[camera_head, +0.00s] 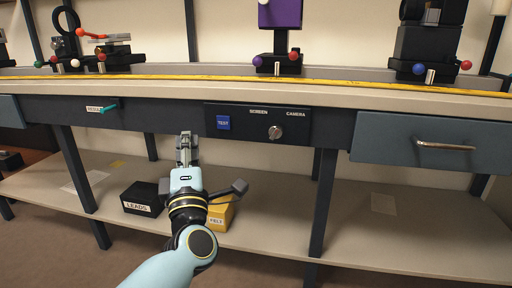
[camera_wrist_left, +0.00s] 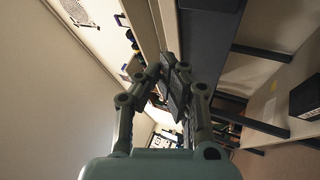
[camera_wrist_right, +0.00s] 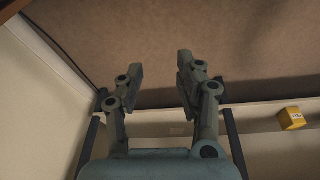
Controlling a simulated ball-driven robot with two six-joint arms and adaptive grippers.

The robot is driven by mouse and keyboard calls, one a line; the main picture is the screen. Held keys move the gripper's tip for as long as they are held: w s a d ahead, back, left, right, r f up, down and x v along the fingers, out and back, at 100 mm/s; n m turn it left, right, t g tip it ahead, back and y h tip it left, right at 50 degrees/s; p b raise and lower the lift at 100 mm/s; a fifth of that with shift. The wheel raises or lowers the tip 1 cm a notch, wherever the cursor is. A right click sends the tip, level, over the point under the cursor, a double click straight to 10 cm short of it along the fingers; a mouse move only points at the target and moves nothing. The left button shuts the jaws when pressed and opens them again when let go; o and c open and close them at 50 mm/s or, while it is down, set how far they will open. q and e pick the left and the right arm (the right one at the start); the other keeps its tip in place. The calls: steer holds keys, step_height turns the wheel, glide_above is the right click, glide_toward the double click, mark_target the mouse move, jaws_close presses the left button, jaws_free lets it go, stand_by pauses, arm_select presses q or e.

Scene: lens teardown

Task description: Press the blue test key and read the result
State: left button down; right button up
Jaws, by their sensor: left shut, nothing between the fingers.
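The blue test key (camera_head: 223,122), marked TEST, is on a dark panel (camera_head: 250,132) in the bench's front face. My left gripper (camera_head: 185,136) points up from below, a little left of the key and apart from it in the picture. Its fingers are shut with nothing between them, and they also show together in the left wrist view (camera_wrist_left: 170,75). I cannot tell its distance from the panel. My right gripper (camera_wrist_right: 160,70) is open and empty in the right wrist view. It is not in the head view. I see no lit result in any view.
A silver knob (camera_head: 275,132) sits right of the key, below the SCREEN and CAMERA labels. A teal lever (camera_head: 108,107) is at the left. A drawer (camera_head: 430,140) is at the right. A LEADS box (camera_head: 141,198) and a yellow box (camera_head: 220,217) stand on the lower shelf.

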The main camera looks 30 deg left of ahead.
mark_target(224, 122)
arm_select(q)
steer(key=w+b, duration=0.1)
steer(key=w+d+f+n+b, duration=0.1)
steer(key=shift+w+y+b, duration=0.1)
steer(key=shift+y+b, duration=0.2)
arm_select(e)
steer(key=s+f, duration=0.2)
steer(key=f, duration=0.1)
steer(key=shift+d, duration=0.15)
